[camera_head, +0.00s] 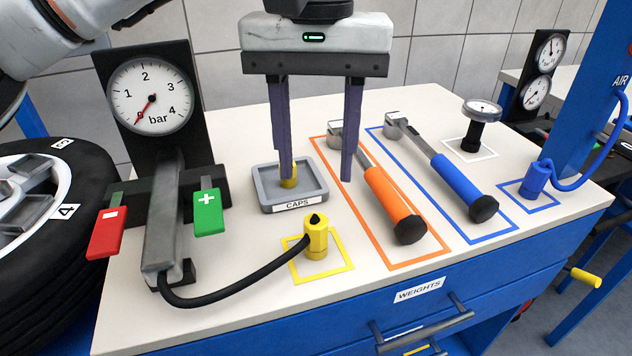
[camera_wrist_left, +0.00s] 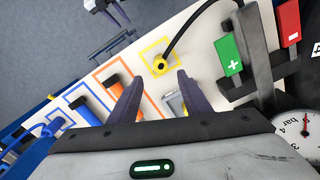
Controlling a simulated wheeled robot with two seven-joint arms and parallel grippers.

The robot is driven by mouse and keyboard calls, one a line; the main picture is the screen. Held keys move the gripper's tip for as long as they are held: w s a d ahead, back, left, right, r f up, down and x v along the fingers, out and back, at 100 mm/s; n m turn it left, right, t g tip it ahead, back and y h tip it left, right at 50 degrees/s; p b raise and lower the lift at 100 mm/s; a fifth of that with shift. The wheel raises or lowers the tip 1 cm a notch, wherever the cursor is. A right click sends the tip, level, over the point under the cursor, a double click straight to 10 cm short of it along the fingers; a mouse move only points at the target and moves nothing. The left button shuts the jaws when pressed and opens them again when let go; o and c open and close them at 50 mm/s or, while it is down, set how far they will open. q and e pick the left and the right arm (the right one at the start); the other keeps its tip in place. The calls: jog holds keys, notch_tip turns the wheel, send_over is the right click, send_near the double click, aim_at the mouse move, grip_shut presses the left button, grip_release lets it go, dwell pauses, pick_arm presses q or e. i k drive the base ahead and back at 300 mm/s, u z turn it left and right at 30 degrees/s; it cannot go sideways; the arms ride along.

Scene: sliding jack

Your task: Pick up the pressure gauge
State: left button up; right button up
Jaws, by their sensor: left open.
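A small round pressure gauge (camera_head: 482,108) with a white dial and black stem stands upright inside a white square outline at the back right of the bench. A large gauge reading in bar (camera_head: 150,96) is on a black panel at the left, with a hose; part of its dial shows in the left wrist view (camera_wrist_left: 304,128). My left gripper (camera_head: 317,178) is open and empty, pointing down over the bench beside the grey CAPS tray (camera_head: 262,200), well left of the small gauge. Its fingers also show in the left wrist view (camera_wrist_left: 162,88). A small pronged shape at that view's top may be my right gripper.
An orange-handled tool (camera_head: 392,205) and a blue-handled tool (camera_head: 462,185) lie in outlines between my left gripper and the small gauge. A yellow hose fitting (camera_head: 316,238) stands in front. A blue fitting (camera_head: 536,180) and blue post (camera_head: 598,85) are at the right.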

aim_at(480, 112)
jog(key=k, duration=1)
